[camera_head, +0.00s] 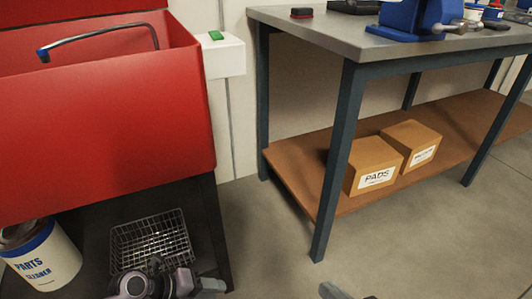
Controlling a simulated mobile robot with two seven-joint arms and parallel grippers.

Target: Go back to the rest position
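My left gripper (190,285) is at the bottom edge of the head view, in front of the wire basket. Its dark and mauve wrist parts and a grey piece show, but I cannot make out both fingertips. My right gripper (345,292) only just enters at the bottom edge, right of the middle, over the grey floor. Only a grey tip and a small dark part of it show. I see nothing held in either gripper, but most of both is cut off by the frame.
A red parts washer (100,130) stands at left with a white box (222,55) bearing a green button. Below are a wire basket (150,238) and a parts cleaner bucket (45,260). A workbench (350,45) at right holds cardboard boxes (372,163) on its shelf. The middle floor is clear.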

